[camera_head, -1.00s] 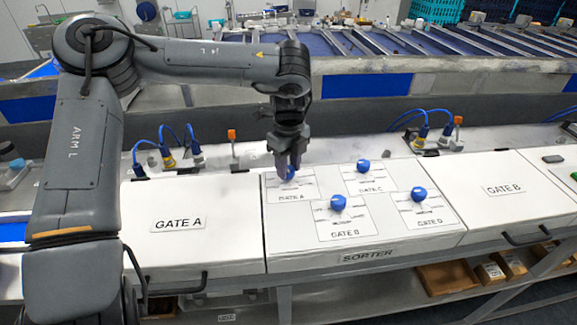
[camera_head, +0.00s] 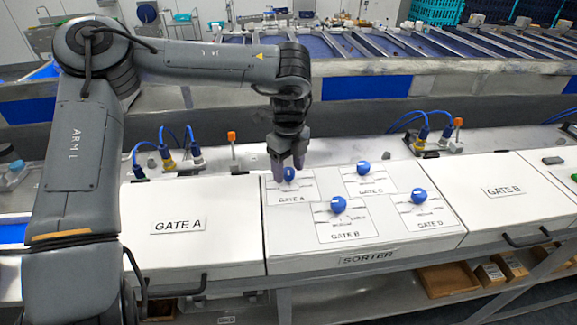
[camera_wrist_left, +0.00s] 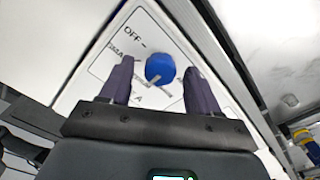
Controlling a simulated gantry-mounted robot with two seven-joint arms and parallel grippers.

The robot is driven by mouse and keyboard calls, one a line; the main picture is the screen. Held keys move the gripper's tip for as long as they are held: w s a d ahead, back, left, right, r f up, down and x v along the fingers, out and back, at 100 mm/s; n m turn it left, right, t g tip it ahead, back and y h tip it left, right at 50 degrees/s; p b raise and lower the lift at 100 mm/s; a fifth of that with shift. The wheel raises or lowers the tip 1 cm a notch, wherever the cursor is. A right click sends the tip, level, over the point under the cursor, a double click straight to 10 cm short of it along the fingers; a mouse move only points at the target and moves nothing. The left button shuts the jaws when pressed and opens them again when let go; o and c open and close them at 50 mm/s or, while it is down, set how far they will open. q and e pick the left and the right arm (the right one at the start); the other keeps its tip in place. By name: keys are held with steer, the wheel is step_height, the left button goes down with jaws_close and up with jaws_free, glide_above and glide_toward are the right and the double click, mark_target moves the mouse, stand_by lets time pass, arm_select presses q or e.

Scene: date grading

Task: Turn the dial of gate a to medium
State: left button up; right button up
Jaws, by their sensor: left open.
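The gate a dial (camera_head: 289,174) is a blue knob on a white label plate, at the upper left of the sorter panel. My left gripper (camera_head: 288,168) is open, with one finger on each side of this knob. In the left wrist view the knob (camera_wrist_left: 160,67) sits between the two dark fingers, with gaps visible beside it. "OFF" and part of a "SMALL" label show on the plate (camera_wrist_left: 135,32); other marks are partly hidden by the gripper. My right gripper is not in view.
Blue dials for gate b (camera_head: 338,205), gate c (camera_head: 363,167) and gate d (camera_head: 419,196) share the panel. Plugs with blue cables (camera_head: 167,158) stand behind the white gate a box (camera_head: 160,250). The gate b box (camera_head: 490,215) lies to the right.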

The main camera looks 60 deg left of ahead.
mark_target(289, 170)
arm_select(q)
step_height(289, 170, up, 11)
stand_by(0.6)
stand_by(0.3)
